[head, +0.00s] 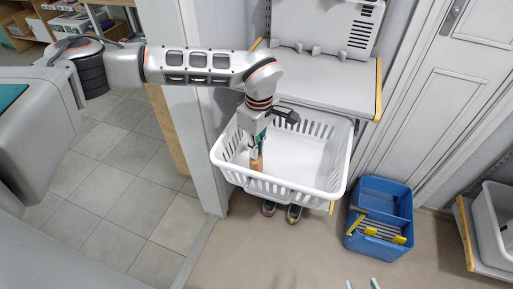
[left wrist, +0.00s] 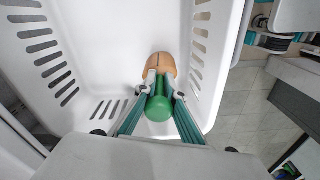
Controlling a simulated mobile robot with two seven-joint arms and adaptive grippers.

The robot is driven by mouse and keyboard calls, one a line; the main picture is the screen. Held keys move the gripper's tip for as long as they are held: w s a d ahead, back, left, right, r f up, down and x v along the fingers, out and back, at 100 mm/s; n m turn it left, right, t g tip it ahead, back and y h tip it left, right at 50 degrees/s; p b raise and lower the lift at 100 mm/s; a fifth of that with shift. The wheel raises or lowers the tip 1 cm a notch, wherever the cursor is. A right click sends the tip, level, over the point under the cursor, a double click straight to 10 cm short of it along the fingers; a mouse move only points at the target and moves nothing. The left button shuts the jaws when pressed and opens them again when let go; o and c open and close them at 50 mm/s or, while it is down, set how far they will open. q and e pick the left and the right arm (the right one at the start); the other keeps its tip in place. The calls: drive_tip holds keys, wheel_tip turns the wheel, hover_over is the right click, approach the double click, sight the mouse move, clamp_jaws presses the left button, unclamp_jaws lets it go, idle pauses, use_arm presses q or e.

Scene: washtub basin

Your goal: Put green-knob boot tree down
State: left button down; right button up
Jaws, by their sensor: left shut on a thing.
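The boot tree has a tan wooden body (head: 257,164) and a green knob (left wrist: 158,108). My left gripper (head: 257,149) is shut on it, with its fingers on both sides just beyond the knob in the left wrist view (left wrist: 160,86). The boot tree is inside the white slotted basket (head: 307,150), near its front left wall. The basket's wall also shows in the left wrist view (left wrist: 225,60). I cannot tell whether the wood touches the basket floor. Two fingertips of my right gripper (head: 361,284) show at the bottom edge of the head view, apart and empty.
A grey shelf (head: 320,75) is behind the basket. Dark shoes (head: 293,213) are under its front edge. A blue bin (head: 381,220) with yellow-ended items stands to the right. Another white basket (head: 494,225) is at the far right. The basket's middle and right side are clear.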

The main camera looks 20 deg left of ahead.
use_arm(q)
drive_tip(key=shift+f, duration=0.15)
drive_tip(key=c, duration=2.1)
unclamp_jaws()
drive_tip(key=r, duration=0.6)
drive_tip(key=r+p, duration=0.1)
drive_tip(key=r, duration=0.4)
drive_tip(key=shift+d+r, duration=0.2)
drive_tip(key=shift+r, duration=0.5)
drive_tip(key=shift+s, duration=0.1)
